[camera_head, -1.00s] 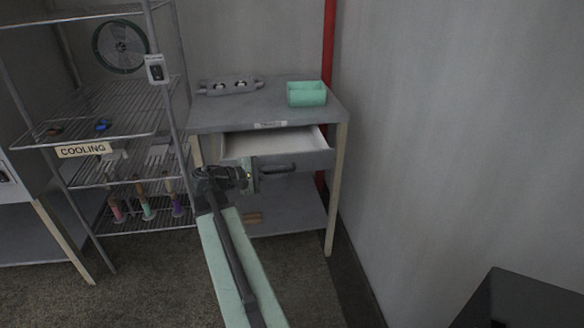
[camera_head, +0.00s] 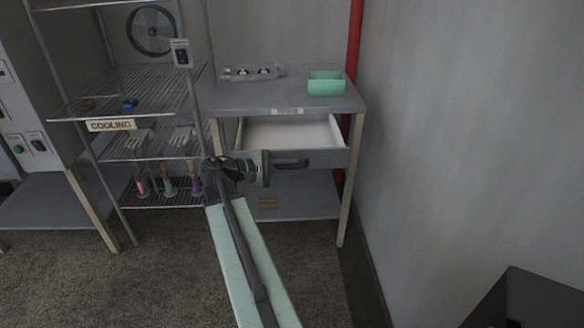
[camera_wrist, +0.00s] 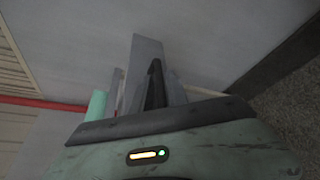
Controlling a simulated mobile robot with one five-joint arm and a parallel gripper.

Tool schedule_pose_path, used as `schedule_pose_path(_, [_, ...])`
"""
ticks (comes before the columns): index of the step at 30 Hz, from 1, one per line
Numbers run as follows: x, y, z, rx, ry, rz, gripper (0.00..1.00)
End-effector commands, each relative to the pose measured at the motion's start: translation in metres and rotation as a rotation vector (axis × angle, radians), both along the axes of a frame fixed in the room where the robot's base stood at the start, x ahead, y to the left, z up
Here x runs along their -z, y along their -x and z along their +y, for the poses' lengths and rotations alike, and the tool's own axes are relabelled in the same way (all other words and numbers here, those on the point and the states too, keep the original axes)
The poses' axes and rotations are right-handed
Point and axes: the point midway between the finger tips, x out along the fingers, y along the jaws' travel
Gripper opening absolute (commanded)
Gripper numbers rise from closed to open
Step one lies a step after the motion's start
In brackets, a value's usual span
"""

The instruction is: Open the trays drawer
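The trays drawer (camera_head: 325,157) is in the grey table at the centre of the head view. It stands open, its pale empty inside showing. Its label is too small to read. Its dark bar handle (camera_head: 292,163) sticks out at the front. My gripper (camera_head: 264,168) is at the left end of this handle. In the wrist view my gripper (camera_wrist: 145,92) has its fingers on either side of a dark bar (camera_wrist: 154,86), which looks like the handle. A grey panel (camera_wrist: 146,50) shows behind it. I cannot tell whether the fingers press on the bar.
A green bin (camera_head: 326,88) and a grey holder (camera_head: 252,73) stand on the table top (camera_head: 285,98). A wire rack with a COOLING sign (camera_head: 110,125) is close on the left. A wall and red pipe (camera_head: 354,60) bound the right. Floor in front is clear.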

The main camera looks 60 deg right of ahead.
Motion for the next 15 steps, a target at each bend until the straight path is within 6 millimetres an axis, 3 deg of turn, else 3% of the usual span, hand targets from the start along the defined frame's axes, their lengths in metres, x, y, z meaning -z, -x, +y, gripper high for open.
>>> schedule_pose_path(6, [-0.003, -0.004, 0.005, 0.000, 0.000, 0.002, 0.20])
schedule_pose_path(15, [-0.016, -0.036, 0.049, -0.002, 0.000, 0.001, 0.20])
